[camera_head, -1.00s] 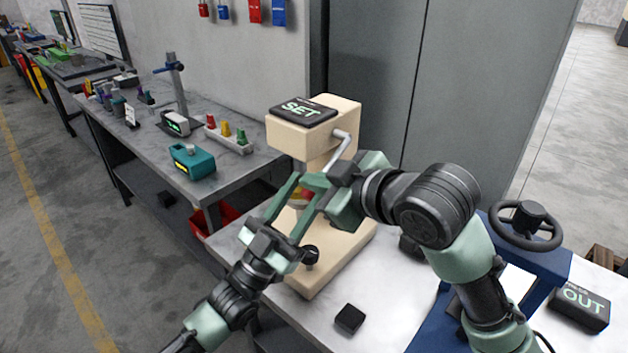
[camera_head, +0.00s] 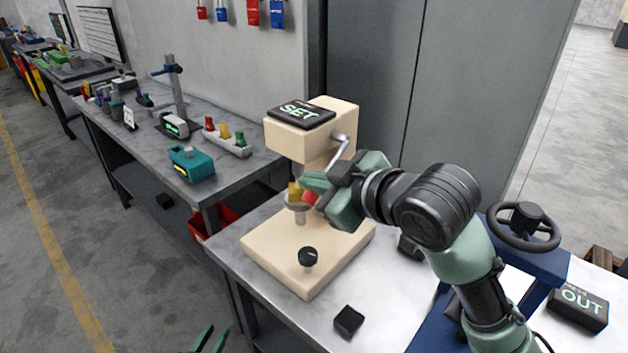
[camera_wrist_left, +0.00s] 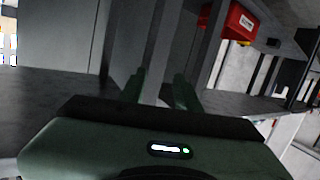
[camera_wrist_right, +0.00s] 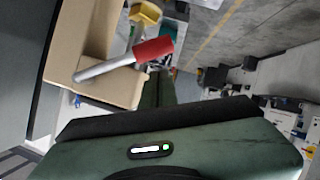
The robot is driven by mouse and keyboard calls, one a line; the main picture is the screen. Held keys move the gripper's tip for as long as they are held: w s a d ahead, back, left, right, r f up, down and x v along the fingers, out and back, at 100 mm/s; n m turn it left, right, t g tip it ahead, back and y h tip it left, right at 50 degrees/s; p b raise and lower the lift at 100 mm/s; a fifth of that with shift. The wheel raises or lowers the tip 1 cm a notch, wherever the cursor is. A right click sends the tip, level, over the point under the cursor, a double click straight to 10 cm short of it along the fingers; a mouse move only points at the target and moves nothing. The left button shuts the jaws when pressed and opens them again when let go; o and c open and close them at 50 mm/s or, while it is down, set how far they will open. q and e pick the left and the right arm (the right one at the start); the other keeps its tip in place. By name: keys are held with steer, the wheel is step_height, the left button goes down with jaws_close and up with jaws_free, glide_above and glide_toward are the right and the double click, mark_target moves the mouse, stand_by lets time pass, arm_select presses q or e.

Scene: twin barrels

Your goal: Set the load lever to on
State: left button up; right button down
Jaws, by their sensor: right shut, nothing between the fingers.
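A cream press (camera_head: 315,135) with a SET plate on top stands on the bench. From its head a silver lever (camera_head: 342,150) slants down to a red grip (camera_head: 309,198); the red grip also shows in the right wrist view (camera_wrist_right: 153,50). I see no on or off marking. My right gripper (camera_head: 312,182) is shut and empty close by the red grip; I cannot tell whether they touch. My left gripper (camera_head: 208,340) is open and empty, low at the bottom edge, in front of the bench; its parted fingers show in the left wrist view (camera_wrist_left: 160,88).
A black knob (camera_head: 308,256) rises from the press base. A black block (camera_head: 348,321) lies on the bench. A blue stand with a black handwheel (camera_head: 523,225) and an OUT box (camera_head: 580,309) are at right. A side bench (camera_head: 130,155) holds several devices.

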mark_target(318, 197)
arm_select(q)
steer(key=s+d+f+g+y, duration=0.25)
steer(key=s+f+g, duration=0.65)
steer(key=s+f, duration=1.35)
arm_select(e)
steer(key=f+n, duration=0.1)
steer(key=f+n+t, duration=0.1)
steer(key=f, duration=0.1)
steer(key=w+d+f+t+h, duration=0.1)
steer(key=shift+w+f+n+b, duration=0.1)
steer(key=shift+f+n+b, duration=0.1)
steer(key=shift+n+b, duration=0.2)
arm_select(q)
steer(key=s+d+f+m+g, duration=0.1)
steer(key=s+f, duration=0.3)
steer(key=s, duration=0.5)
steer(key=s+d+f+g, duration=0.3)
steer(key=s+f+g, duration=0.1)
steer(key=s, duration=0.6)
steer(key=shift+s+m+g, duration=0.3)
steer(key=shift+m, duration=0.1)
arm_select(e)
steer(key=shift+w+f, duration=0.2)
steer(key=shift+s+d, duration=0.1)
